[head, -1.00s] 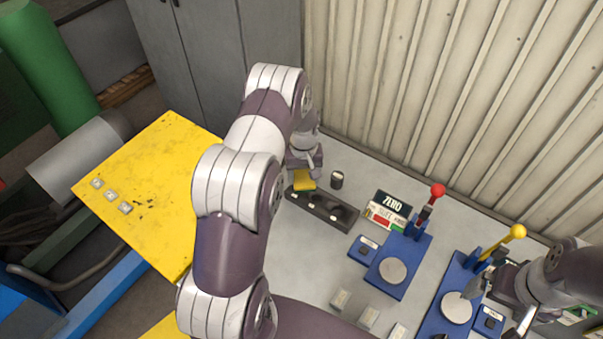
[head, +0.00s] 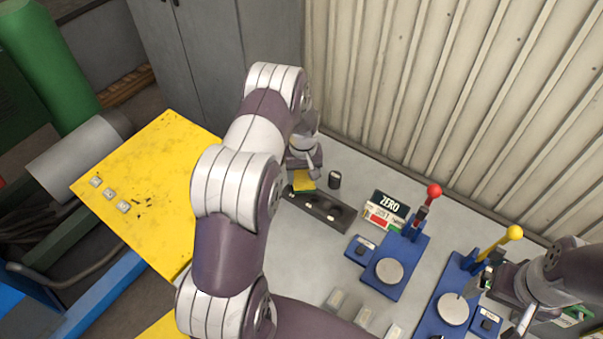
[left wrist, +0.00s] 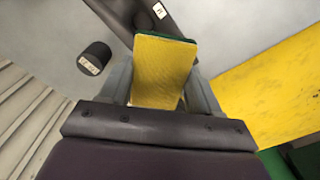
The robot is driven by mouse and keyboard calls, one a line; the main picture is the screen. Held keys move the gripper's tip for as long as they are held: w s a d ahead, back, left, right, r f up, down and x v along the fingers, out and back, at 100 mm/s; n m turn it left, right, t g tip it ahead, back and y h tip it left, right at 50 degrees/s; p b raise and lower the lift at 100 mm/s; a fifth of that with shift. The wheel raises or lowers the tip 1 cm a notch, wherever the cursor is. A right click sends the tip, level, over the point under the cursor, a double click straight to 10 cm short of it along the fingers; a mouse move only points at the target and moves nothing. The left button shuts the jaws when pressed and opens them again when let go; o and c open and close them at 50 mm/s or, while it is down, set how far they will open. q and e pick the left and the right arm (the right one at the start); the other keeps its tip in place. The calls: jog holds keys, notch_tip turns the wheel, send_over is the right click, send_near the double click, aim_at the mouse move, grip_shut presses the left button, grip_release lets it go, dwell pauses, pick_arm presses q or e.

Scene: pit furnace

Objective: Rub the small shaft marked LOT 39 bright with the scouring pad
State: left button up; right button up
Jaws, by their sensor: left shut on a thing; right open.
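My left gripper (head: 303,172) is shut on the scouring pad (left wrist: 162,70), yellow with a green layer at its far edge. My right gripper (head: 484,281) is open and empty near the yellow-knobbed fixture.
Round pieces lie in the dark tray. A blue fixture with a red knob (head: 434,191) and one with a yellow knob (head: 515,232) stand to the right. A yellow table (head: 150,185) with small labelled blocks is at left.

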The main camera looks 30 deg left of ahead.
pick_arm(q)
jog(key=shift+d+r, duration=0.15)
jog(key=shift+r, duration=0.15)
jog(key=shift+w+r+p, duration=0.1)
jog(key=shift+r+p, duration=0.35)
jog(key=shift+r, duration=0.1)
jog(key=shift+s+a+r+p, duration=0.15)
jog(key=shift+r+p, duration=0.15)
jog(key=shift+r, duration=0.15)
jog(key=shift+s+a+r+p, duration=0.1)
jog(key=shift+r+p, duration=0.2)
jog(key=shift+r, duration=0.15)
jog(key=shift+w+d+r+p, duration=0.15)
jog(key=shift+r+p, duration=0.45)
jog(key=shift+r, duration=0.25)
jog(key=shift+r+p, duration=0.8)
jog(key=shift+r, duration=0.6)
